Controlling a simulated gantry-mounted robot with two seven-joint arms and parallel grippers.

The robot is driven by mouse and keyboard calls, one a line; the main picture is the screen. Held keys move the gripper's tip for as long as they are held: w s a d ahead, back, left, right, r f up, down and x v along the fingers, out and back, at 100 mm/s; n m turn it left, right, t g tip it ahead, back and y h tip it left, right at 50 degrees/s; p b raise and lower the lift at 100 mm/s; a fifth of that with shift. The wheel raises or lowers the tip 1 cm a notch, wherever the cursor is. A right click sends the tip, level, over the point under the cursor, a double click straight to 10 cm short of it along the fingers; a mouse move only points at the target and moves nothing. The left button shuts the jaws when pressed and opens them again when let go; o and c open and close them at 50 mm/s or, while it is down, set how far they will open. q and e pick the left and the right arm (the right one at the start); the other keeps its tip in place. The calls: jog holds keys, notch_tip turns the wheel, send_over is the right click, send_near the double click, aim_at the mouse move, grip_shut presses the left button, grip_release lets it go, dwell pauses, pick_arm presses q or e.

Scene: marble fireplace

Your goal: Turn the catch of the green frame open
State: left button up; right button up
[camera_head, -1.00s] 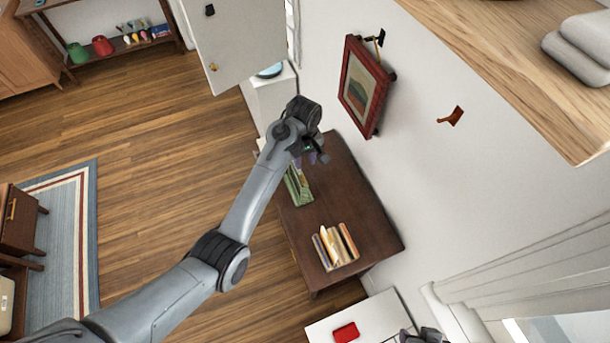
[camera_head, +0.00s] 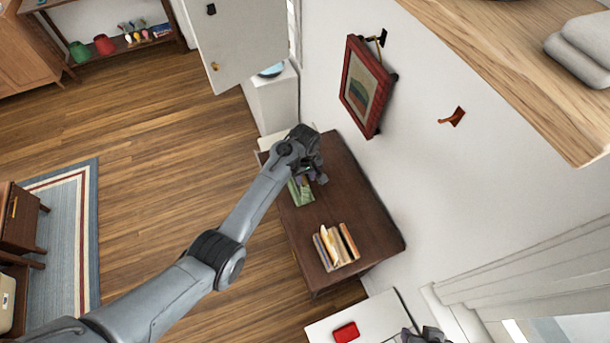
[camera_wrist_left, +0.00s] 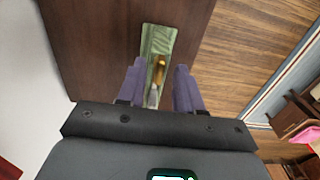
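The green frame (camera_head: 301,192) is on the dark brown table, partly hidden by my left gripper. In the left wrist view the green frame (camera_wrist_left: 158,38) lies ahead of the fingers, with a brass-coloured piece (camera_wrist_left: 159,65), seemingly its catch, along its middle. My left gripper (camera_head: 313,177) is over the table. In the wrist view its two purple fingers (camera_wrist_left: 158,84) are apart, one on each side of the brass piece, with a gap to each; I cannot tell any contact. My right gripper (camera_head: 426,335) seems to be the dark part at the bottom edge, mostly cut off.
The dark table (camera_head: 372,226) carries a row of books (camera_head: 335,246) nearer me. A red-framed picture (camera_head: 365,87) hangs on the wall beside it. A white surface with a red item (camera_head: 345,332) is at the bottom. Wooden floor left of the table is open.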

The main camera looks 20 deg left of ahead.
pick_arm(q)
grip_shut()
